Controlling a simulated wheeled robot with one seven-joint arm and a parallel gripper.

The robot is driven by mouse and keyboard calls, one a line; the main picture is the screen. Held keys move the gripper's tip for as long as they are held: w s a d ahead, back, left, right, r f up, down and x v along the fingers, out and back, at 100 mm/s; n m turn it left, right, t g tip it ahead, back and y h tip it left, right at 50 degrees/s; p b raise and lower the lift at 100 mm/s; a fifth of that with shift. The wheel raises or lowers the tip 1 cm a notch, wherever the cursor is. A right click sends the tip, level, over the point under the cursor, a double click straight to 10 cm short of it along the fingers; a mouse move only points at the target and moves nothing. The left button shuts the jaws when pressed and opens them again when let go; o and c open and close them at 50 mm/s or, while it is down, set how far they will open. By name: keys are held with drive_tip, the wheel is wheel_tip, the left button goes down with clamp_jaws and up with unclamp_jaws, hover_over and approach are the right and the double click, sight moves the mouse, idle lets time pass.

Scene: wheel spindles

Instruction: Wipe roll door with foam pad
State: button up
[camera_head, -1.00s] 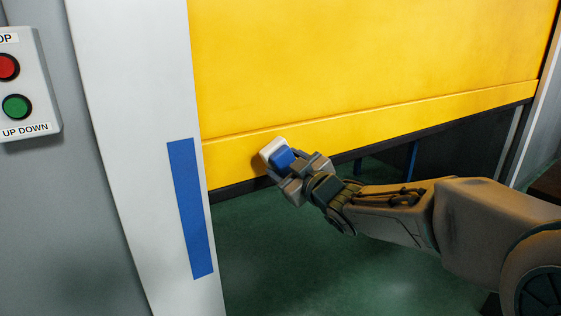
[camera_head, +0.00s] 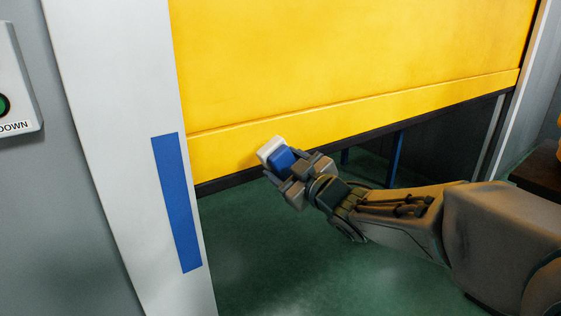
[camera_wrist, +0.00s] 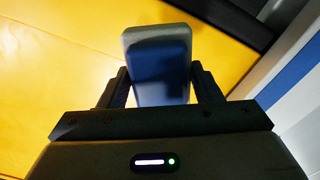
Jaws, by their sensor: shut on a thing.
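The yellow roll door (camera_head: 350,65) is partly raised, with a dark strip along its bottom edge. My gripper (camera_head: 281,165) is shut on the foam pad (camera_head: 271,150), which has a white face and a blue body. The pad is at the lower left of the door, over its bottom yellow band; whether it touches the door I cannot tell. In the wrist view the pad (camera_wrist: 157,65) stands between the two fingers of my gripper (camera_wrist: 162,85), with the yellow door (camera_wrist: 50,70) behind it.
A white door post (camera_head: 115,120) with a blue strip (camera_head: 177,203) stands left of the door. A button box (camera_head: 15,90) is cut off at the left edge. Green floor (camera_head: 290,270) shows under the door. A dark brown surface (camera_head: 540,172) is at the right.

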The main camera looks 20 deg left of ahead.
drive_tip(key=shift+s+d, duration=0.15)
idle(0.4)
drive_tip(key=shift+w+a+f+b, duration=0.25)
drive_tip(key=shift+w+a+b, duration=0.1)
drive_tip(key=shift+a, duration=0.05)
drive_tip(key=f+b+x, duration=0.1)
drive_tip(key=b+x, duration=0.1)
drive_tip(key=x, duration=0.4)
drive_tip(key=shift+f+b, duration=0.2)
drive_tip(key=shift+b, duration=0.15)
drive_tip(key=shift+x, duration=1.05)
drive_tip(key=shift+w+d, duration=0.1)
